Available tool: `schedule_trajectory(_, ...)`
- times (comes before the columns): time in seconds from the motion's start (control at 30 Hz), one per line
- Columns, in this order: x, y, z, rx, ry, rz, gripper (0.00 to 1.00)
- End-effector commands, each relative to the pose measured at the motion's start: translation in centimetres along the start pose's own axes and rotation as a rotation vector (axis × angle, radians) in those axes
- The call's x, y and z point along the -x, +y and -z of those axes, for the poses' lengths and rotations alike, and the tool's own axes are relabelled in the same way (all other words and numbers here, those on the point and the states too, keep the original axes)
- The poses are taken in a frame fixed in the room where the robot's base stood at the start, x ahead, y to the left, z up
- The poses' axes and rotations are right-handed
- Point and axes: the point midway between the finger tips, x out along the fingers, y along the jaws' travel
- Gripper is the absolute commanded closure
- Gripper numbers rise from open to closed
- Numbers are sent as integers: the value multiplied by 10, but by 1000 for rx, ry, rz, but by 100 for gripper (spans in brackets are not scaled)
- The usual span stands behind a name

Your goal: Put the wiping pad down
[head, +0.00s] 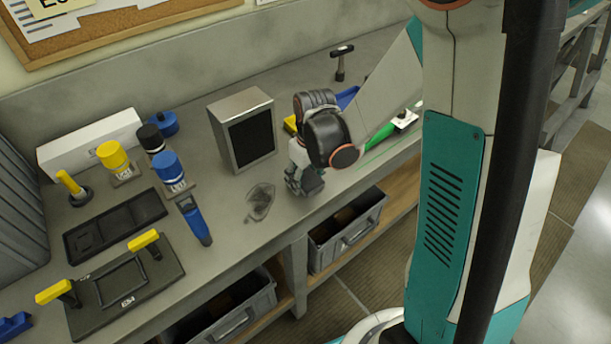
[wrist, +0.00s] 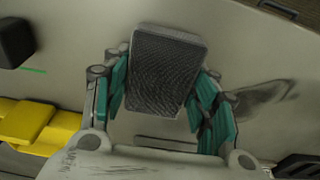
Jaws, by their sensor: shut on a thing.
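The wiping pad (wrist: 168,70) is a dark grey, textured block in the wrist view. My gripper (wrist: 160,85) is shut on it, with teal-lined fingers at its left and right sides. In the head view my gripper (head: 305,181) is over the front part of the workbench (head: 228,225), right of a dark smudge (head: 259,202). The smudge also shows right of the fingers in the wrist view (wrist: 262,101). The pad is hard to separate from the gripper in the head view. I cannot tell whether it touches the bench.
A grey box with a dark front (head: 243,130) stands left of my gripper. A hammer (head: 341,62) and a green-handled tool (head: 385,134) lie behind and right. A blue tool (head: 194,220), a black tray (head: 115,225) and a yellow-handled plate (head: 125,280) are left. Bare bench surrounds the smudge.

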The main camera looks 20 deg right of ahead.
Motion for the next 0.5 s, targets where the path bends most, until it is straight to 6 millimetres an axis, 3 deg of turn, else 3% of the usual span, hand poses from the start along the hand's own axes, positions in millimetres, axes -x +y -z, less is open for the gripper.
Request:
schedule_trajectory(0.03,-3,-1,-3,0,-5,1,42)
schedule_trajectory(0.1,-3,-1,-3,0,-5,1,27)
schedule_trajectory(0.5,0,-1,-2,0,-4,1,27)
